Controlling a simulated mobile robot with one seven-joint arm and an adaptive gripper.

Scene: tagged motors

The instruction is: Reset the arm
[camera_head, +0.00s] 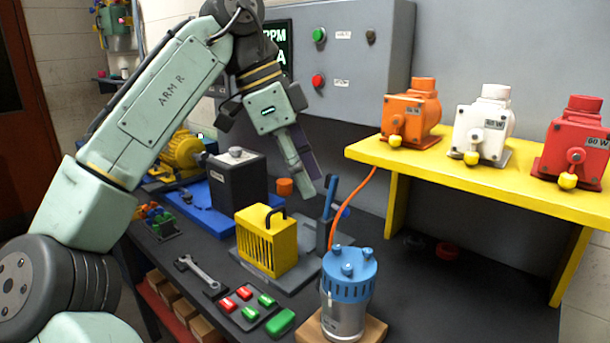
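My gripper (306,182) points down over the dark bench (440,310), in front of the grey control box (345,75). Its fingers are seen edge-on, so I cannot tell whether they are open or shut. No held object is clearly visible. In the picture its tip is just above and left of an upright blue lever (329,200). I cannot judge the depth gap between them.
Orange (405,110), white (483,128) and red (574,145) motors stand on a yellow shelf (420,160) at right. A yellow vented box (266,245), blue-topped motor (347,285), black block (237,178), wrench (200,275) and button panel (248,305) occupy the bench.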

